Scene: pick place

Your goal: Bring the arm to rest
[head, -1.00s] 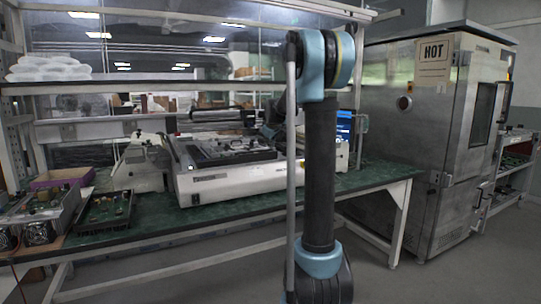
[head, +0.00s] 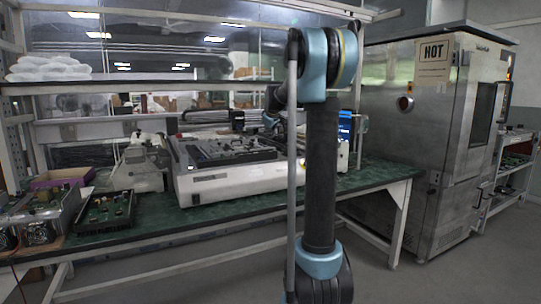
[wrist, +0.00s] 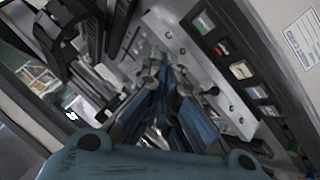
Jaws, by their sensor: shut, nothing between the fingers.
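My arm (head: 321,170) stands upright in front of the workbench in the head view, with teal joints at top and bottom. Its far part reaches back over the bench, and a teal piece (head: 270,121) shows just left of the upright link. My gripper is hidden or too small to make out in the head view. In the wrist view my gripper (wrist: 168,64) has its fingers together with nothing between them. It points at a machine with a light metal plate (wrist: 190,50) and a dark strip of buttons (wrist: 240,70). I cannot tell the gap to them.
A white benchtop machine (head: 235,183) stands on the green bench (head: 375,175) under a shelf (head: 160,84). A black tray of parts (head: 105,212) lies at the left. A large metal cabinet marked HOT (head: 405,150) stands at the right. The floor before the bench is clear.

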